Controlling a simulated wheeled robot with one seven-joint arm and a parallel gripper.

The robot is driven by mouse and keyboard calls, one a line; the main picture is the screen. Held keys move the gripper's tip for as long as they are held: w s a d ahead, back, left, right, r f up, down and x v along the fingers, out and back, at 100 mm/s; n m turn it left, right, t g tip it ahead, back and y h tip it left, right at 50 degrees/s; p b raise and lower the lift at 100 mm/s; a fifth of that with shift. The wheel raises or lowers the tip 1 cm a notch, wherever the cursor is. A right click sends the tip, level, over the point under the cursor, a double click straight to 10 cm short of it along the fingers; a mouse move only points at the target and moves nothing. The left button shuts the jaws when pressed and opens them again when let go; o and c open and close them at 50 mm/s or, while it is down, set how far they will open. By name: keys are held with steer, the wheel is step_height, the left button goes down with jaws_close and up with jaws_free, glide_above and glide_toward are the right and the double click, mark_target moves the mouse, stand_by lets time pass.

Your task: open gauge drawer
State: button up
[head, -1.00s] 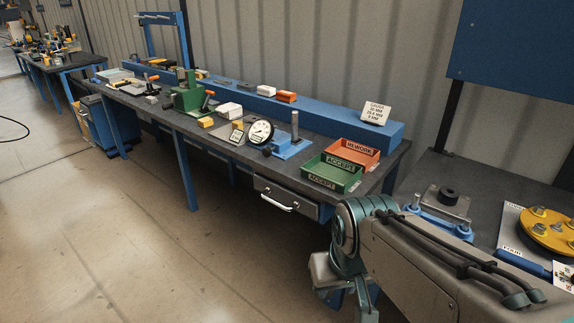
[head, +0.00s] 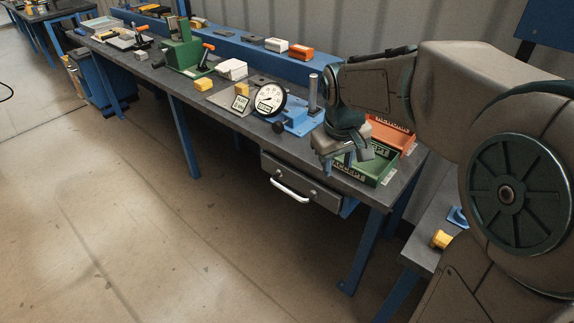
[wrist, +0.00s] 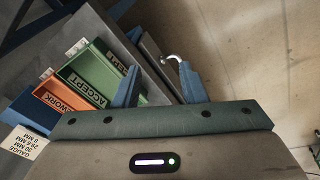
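The gauge drawer (head: 300,180) is a grey drawer under the bench top in the head view. It looks shut, with a pale bar handle (head: 291,189) on its front. In the wrist view the handle (wrist: 172,59) shows beyond the fingertips, beside the dark drawer front (wrist: 152,52). My gripper (head: 328,163) is up and to the right of the handle, by the bench's front edge near the green bin. In the wrist view the two blue fingers of my gripper (wrist: 158,68) are apart with nothing between them. The handle is not touched.
The green ACCEPT bin (head: 372,172) and orange REWORK bin (head: 392,133) sit close to my gripper. A dial gauge (head: 270,99) and a blue stand (head: 300,121) are further left on the bench. The floor before the drawer is clear.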

steer(key=w+a+f+n+b, duration=0.2)
steer(key=w+a+f+n, duration=0.1)
steer(key=w+a+f, duration=0.5)
steer(key=n+b, duration=0.1)
steer(key=n, duration=0.1)
glide_toward(286, 189)
steer(key=shift+h, duration=0.4)
steer(key=x, duration=0.8)
steer(key=shift+w+a+f, duration=0.2)
steer(key=shift+a, duration=0.15)
jaws_close()
